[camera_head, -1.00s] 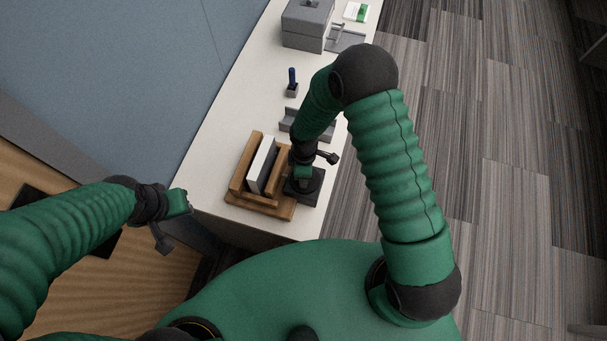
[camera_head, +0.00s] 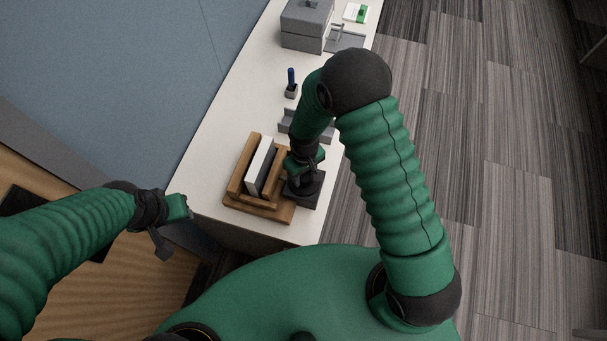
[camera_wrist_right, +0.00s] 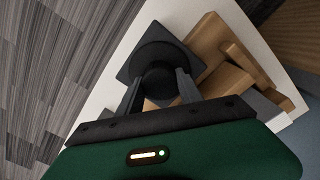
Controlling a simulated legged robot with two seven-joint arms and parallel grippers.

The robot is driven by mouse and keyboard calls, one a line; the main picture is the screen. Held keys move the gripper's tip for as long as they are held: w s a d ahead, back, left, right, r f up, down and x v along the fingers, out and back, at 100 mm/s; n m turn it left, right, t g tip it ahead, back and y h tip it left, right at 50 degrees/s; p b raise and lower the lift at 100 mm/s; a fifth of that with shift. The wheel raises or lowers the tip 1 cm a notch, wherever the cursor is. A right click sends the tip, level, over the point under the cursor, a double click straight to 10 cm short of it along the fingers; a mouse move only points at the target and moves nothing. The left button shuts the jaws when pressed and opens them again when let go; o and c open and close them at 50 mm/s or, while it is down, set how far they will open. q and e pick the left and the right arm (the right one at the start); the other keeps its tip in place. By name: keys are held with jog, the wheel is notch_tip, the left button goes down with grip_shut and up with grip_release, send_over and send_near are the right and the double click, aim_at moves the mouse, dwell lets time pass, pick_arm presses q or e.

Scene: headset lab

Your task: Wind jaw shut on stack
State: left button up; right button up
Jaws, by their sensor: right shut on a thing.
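A wooden press (camera_head: 258,208) stands near the front end of the white table, with a white and grey stack (camera_head: 261,168) upright between its wooden walls. The right jaw is partly hidden behind my right gripper, so I cannot tell whether it touches the stack. A dark round knob (camera_wrist_right: 157,57) on a dark square block (camera_head: 306,197) sits right beside the press. My right gripper (camera_head: 303,178) points down at the knob; the wrist view shows its fingers (camera_wrist_right: 159,92) on either side of it, shut on it. My left gripper (camera_head: 184,206) hangs off the table's left edge, its fingers unclear.
A grey holder (camera_head: 289,121) lies behind the press, partly behind my right arm. A small stand with a blue-handled tool (camera_head: 291,80), a grey box (camera_head: 305,25) and a green-and-white box (camera_head: 357,13) are farther back. The table's left strip is clear.

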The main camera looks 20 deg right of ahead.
aim_at(304, 175)
jog(key=shift+w+r+m, duration=0.1)
jog(key=shift+m, duration=0.4)
jog(key=o, duration=1.4)
jog(key=shift+c, duration=0.2)
notch_tip(304, 175, up, 17)
jog(key=b, duration=0.2)
jog(key=shift+f, duration=0.2)
